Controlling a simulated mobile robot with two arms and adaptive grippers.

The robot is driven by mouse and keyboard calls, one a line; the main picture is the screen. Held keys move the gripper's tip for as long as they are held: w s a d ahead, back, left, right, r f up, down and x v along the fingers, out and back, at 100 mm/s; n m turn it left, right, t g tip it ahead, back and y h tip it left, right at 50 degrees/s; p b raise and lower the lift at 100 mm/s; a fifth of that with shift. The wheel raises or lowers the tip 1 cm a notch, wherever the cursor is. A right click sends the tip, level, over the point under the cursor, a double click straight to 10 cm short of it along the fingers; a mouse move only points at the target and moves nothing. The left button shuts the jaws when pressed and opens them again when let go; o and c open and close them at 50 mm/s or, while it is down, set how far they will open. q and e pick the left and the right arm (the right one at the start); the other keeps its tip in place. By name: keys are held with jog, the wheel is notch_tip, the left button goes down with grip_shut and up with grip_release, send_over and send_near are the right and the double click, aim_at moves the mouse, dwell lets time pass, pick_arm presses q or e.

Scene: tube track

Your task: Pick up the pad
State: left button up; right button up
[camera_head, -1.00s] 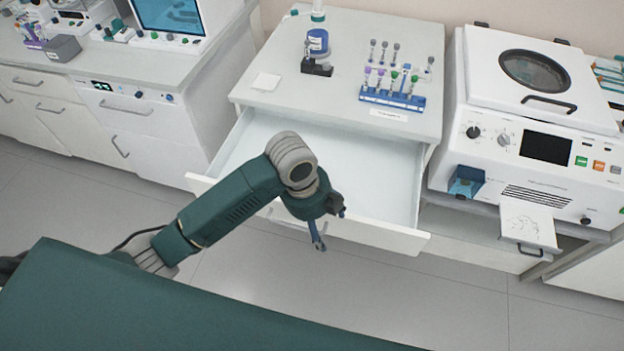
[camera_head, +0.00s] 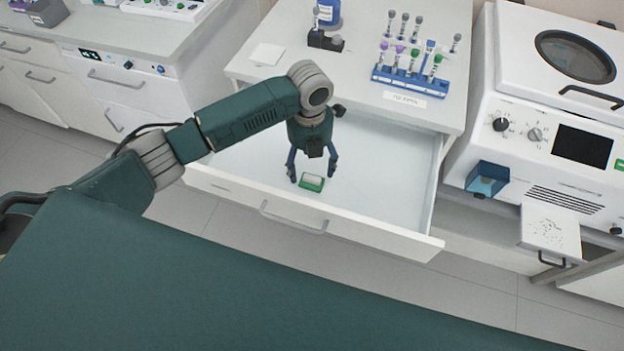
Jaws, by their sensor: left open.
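A small green pad with a white top (camera_head: 312,183) lies in the open white drawer (camera_head: 385,185), near its front wall. My left gripper (camera_head: 311,180) is over the drawer and points down, its two dark fingers spread apart. The fingertips are just above or beside the pad, and nothing is held. I cannot tell whether a fingertip touches the pad. My right gripper is not in view.
A white machine (camera_head: 550,130) stands to the right. The rest of the drawer floor looks empty.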

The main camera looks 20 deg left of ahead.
aim_at(312, 178)
pick_arm(q)
jog(key=shift+w+f, duration=0.1)
jog(key=shift+f, duration=0.25)
jog(key=f, duration=0.1)
jog(key=f+p, duration=0.1)
jog(key=f, duration=0.2)
jog(key=shift+s+d+f+p, duration=0.1)
jog(key=shift+s+d+p, duration=0.2)
jog(key=shift+s+p, duration=0.05)
jog(key=shift+f, duration=0.55)
jog(key=shift+w, duration=0.1)
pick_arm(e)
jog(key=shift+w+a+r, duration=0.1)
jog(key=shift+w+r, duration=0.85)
pick_arm(q)
jog(key=c, duration=1.2)
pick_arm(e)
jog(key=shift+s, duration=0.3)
